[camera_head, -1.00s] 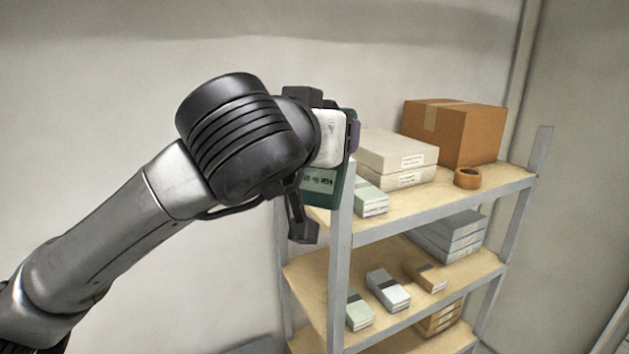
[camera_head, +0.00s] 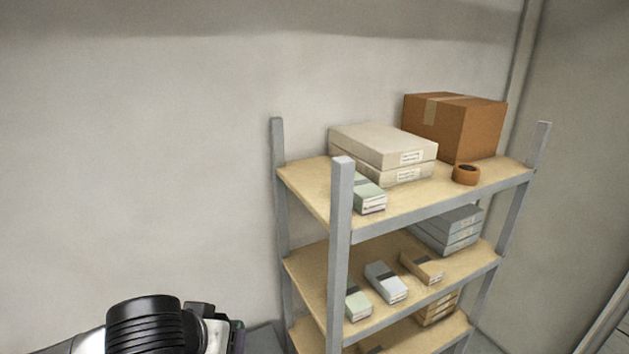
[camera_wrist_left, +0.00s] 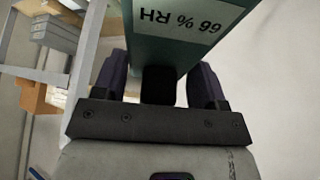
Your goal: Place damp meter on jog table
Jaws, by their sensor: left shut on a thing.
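The damp meter (camera_wrist_left: 165,40) is a dark teal block with a pale display reading "66 % RH", upside down in the left wrist view. My left gripper (camera_wrist_left: 170,85) is shut on it, one finger on each side. In the head view my left arm's wrist is at the bottom left, to the left of the shelf and low. The fingers are cut off there, and only a dark green edge (camera_head: 238,335) of the meter may show. No jog table can be made out. My right gripper is in neither view.
A metal rack with wooden shelves (camera_head: 410,212) stands at the right. Several small boxes lie on the shelf below. Bare wall fills the left.

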